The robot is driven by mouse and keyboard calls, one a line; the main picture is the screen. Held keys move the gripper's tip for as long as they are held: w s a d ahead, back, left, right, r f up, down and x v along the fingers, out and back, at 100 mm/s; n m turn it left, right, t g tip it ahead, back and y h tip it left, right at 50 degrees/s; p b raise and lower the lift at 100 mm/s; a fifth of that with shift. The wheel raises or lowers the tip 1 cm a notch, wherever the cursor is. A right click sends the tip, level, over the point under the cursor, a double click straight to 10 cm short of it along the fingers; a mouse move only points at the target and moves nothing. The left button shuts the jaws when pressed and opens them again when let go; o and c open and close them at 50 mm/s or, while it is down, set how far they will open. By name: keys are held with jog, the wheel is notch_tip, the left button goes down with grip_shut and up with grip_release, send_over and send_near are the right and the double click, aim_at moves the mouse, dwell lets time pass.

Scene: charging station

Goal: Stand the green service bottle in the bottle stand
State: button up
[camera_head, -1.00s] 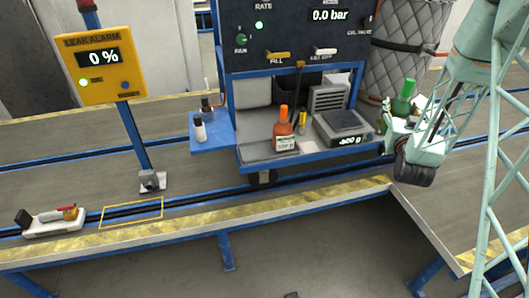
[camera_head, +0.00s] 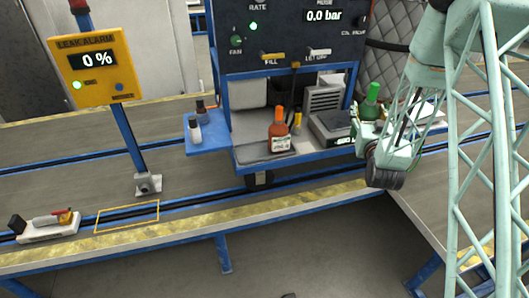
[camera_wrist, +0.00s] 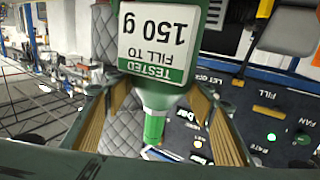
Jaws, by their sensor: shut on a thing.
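The green service bottle (camera_head: 371,96) is held upright beside the right end of the cart in the head view. My gripper (camera_head: 368,124) is shut on it; the arm partly hides the jaws and the bottle's lower part. In the wrist view the green bottle (camera_wrist: 160,90) is between the two jaws of my gripper (camera_wrist: 158,100). Its label reads upside down, "150 g" and "fill to", and its green neck points down in that picture. I cannot clearly make out the bottle stand.
An orange bottle (camera_head: 279,135) stands on the blue cart's tray (camera_head: 245,156), left of a scale (camera_head: 333,127). A blue side shelf (camera_head: 208,147) holds small bottles. The control panel (camera_head: 290,35) rises above. A leak alarm (camera_head: 92,65) stands left. The walkway left of the cart has free room.

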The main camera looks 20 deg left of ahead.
jog(key=s+a+f+n+g+y, duration=0.1)
jog(key=s+a+f, duration=0.3)
jog(key=a, duration=0.8)
jog(key=s+a+f+n+g+y+b, duration=0.1)
jog(key=s+a+f+n+y, duration=0.1)
jog(key=s+a, duration=0.5)
jog(key=s+a+f+n+g+y+b, duration=0.1)
jog(key=s+a+f+y, duration=0.4)
jog(key=a, duration=1.3)
jog(key=shift+s+f+n, duration=0.35)
jog(key=shift+s+n, duration=0.35)
jog(key=f+x, duration=0.1)
jog(key=x, duration=1.5)
jog(key=shift+w+d+f+b, duration=0.2)
jog(key=shift+d+b, duration=0.05)
jog(key=shift+b, duration=0.15)
jog(key=shift+f, duration=0.1)
jog(key=shift+f+b, duration=0.3)
jog(key=shift+f, duration=1.45)
jog(key=o, duration=1.4)
jog(key=shift+s, duration=0.1)
jog(key=shift+o, duration=0.2)
